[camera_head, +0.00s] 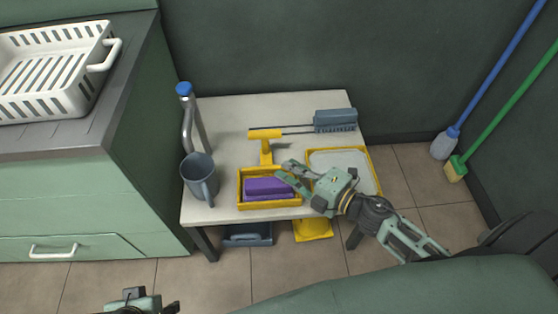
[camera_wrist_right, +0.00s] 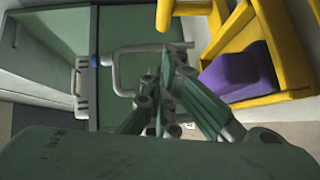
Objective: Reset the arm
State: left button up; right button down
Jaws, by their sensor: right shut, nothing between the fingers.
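My right arm comes in from the lower right in the head view. Its gripper (camera_head: 284,170) is over the small table, just above and beside the yellow tray with a purple block. In the right wrist view the fingers of the gripper (camera_wrist_right: 166,70) come together with nothing held. The purple block (camera_head: 268,187) lies in the yellow tray (camera_head: 240,190), and also shows in the wrist view (camera_wrist_right: 230,75). Part of my left gripper (camera_head: 140,301) shows at the bottom edge; its fingers are not clear.
A green cabinet (camera_head: 75,195) stands left.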

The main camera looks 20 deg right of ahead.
jog(key=shift+s+d+r, duration=0.15)
jog(key=shift+s+d, duration=0.2)
jog(key=shift+s, duration=0.25)
